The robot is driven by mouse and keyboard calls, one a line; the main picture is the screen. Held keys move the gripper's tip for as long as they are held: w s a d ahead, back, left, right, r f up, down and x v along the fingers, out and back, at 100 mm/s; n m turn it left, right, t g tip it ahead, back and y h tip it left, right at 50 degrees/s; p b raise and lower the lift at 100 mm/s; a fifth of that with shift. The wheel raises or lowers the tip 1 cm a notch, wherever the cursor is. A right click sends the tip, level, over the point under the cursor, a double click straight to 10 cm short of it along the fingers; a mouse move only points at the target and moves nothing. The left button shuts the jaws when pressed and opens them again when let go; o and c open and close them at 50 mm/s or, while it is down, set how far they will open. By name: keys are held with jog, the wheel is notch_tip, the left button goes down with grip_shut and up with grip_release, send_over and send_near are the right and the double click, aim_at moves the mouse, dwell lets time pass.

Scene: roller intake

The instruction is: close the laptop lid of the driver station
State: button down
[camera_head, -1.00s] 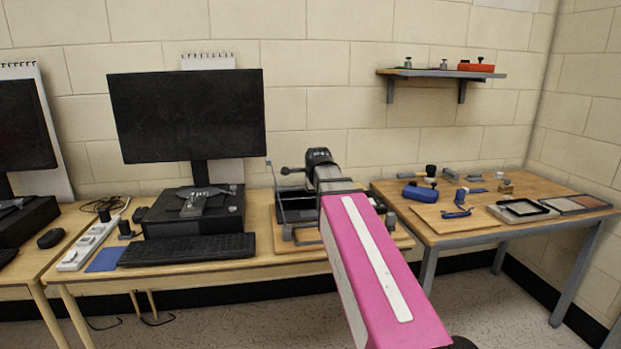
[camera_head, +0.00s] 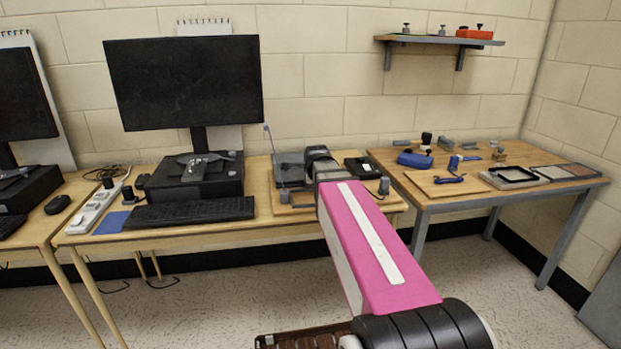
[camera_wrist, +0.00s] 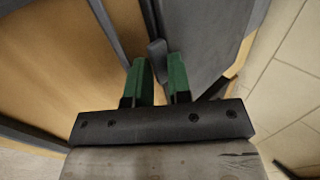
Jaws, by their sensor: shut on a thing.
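The driver station's laptop seems to be the dark grey, flat-sided unit (camera_head: 290,168) on a wooden board, left of my wrist in the head view. My wrist hides part of it, so the lid's angle is unclear. In the wrist view, the green fingers of my gripper (camera_wrist: 160,80) are closed around a small dark grey tab (camera_wrist: 157,48). The tab is beside a large grey panel (camera_wrist: 207,35), apparently the lid. In the head view, my fingertips are hidden behind my wrist.
A monitor (camera_head: 185,82) and keyboard (camera_head: 190,212) stand to the left on the same table. A small black box (camera_head: 362,167) is right of my wrist. The right table (camera_head: 440,218) holds tools and trays. A shelf (camera_head: 440,40) hangs above.

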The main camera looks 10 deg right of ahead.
jog(key=c, duration=1.3)
grip_release()
jog(key=shift+c, duration=0.2)
jog(key=shift+s, duration=0.1)
jog(key=v, duration=1)
jog(key=shift+s+r, duration=0.15)
jog(key=shift+r, duration=0.15)
